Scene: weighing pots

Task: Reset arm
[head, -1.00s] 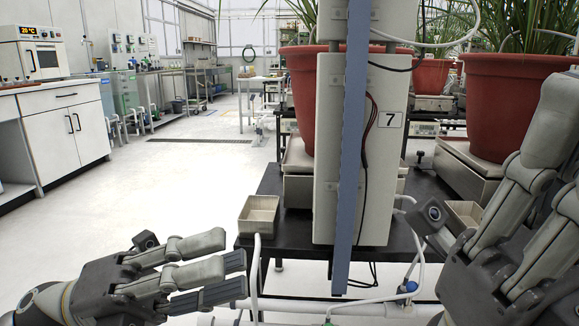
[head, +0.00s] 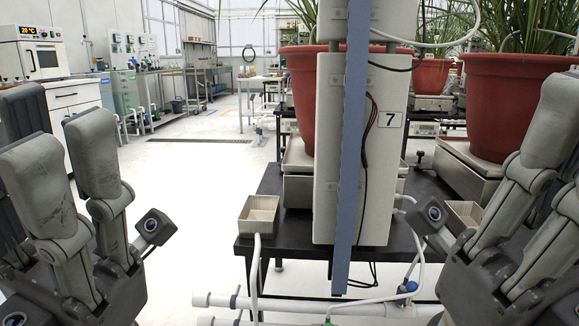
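My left gripper (head: 120,215) is at the lower left with its fingers pointing up, spread apart and empty. My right gripper (head: 490,215) is at the lower right, also with fingers up and apart, and holds nothing that I can see. It partly covers the right metal tray (head: 466,212) and the right red pot (head: 515,100). Another red pot (head: 301,90) stands on a scale (head: 298,185) behind the upright panel marked 7 (head: 390,150).
A black table (head: 275,225) carries the scales and a small metal tray (head: 260,212) at its left corner. White pipes (head: 270,303) run low in front. A white cabinet with an oven (head: 42,58) stands at the left. The floor between is clear.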

